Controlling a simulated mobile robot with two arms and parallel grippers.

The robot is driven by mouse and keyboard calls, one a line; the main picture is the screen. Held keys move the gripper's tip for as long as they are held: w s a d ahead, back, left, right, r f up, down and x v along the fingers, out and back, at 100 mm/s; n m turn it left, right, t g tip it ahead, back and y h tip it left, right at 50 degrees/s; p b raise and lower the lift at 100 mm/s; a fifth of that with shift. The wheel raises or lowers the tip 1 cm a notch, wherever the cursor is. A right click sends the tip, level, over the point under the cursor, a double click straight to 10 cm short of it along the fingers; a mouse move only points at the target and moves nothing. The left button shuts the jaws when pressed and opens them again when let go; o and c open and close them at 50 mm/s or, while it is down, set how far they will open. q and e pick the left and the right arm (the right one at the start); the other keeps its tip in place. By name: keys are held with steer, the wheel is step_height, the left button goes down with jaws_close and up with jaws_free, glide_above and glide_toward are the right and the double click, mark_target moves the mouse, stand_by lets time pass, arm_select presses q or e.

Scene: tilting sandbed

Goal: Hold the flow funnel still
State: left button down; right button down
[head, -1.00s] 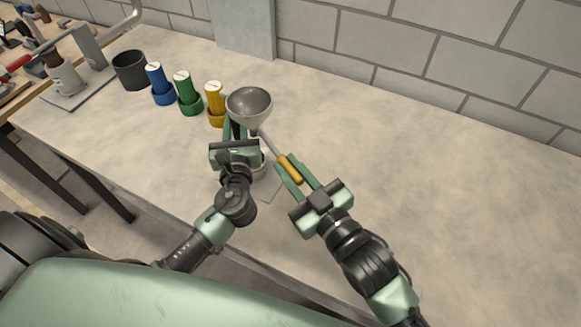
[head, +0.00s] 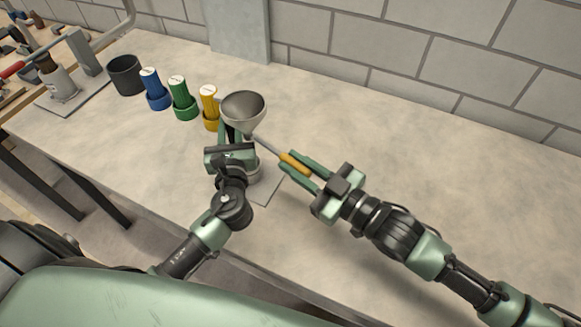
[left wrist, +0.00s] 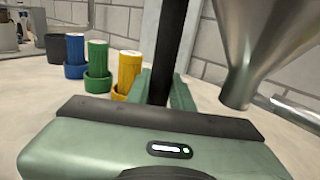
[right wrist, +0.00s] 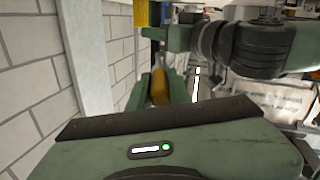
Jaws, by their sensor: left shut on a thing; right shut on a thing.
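The metal flow funnel (head: 244,107) is upright, wide mouth up, above the bench; its spout shows in the left wrist view (left wrist: 238,88). My left gripper (head: 229,134) is shut on a dark upright bar (left wrist: 165,50) next to the funnel; I cannot tell how the bar joins it. My right gripper (head: 289,164) is shut on the yellow handle of a thin metal tool (head: 296,162). The tool's shaft points toward the funnel's lower part; I cannot tell whether they touch. A pale cup (head: 254,170) is partly hidden behind my left gripper.
Blue (head: 153,90), green (head: 181,99) and yellow (head: 209,107) capped tubes stand in holders left of the funnel. A dark cup (head: 126,75) stands farther left. A block wall (head: 400,60) runs behind. The bench (head: 430,150) is clear on the right.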

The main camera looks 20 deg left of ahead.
arm_select(q)
steer(key=shift+d, duration=0.25)
arm_select(e)
steer(key=w+n+g, duration=0.7)
steer(key=g, duration=0.3)
steer(key=shift+d+g, duration=0.15)
steer(key=shift+g, duration=0.25)
steer(key=shift+w, duration=0.1)
steer(key=c, duration=1.3)
jaws_free()
arm_select(q)
steer(key=shift+a, duration=0.1)
arm_select(e)
steer(key=shift+w+d, duration=0.1)
steer(key=shift+d, duration=0.05)
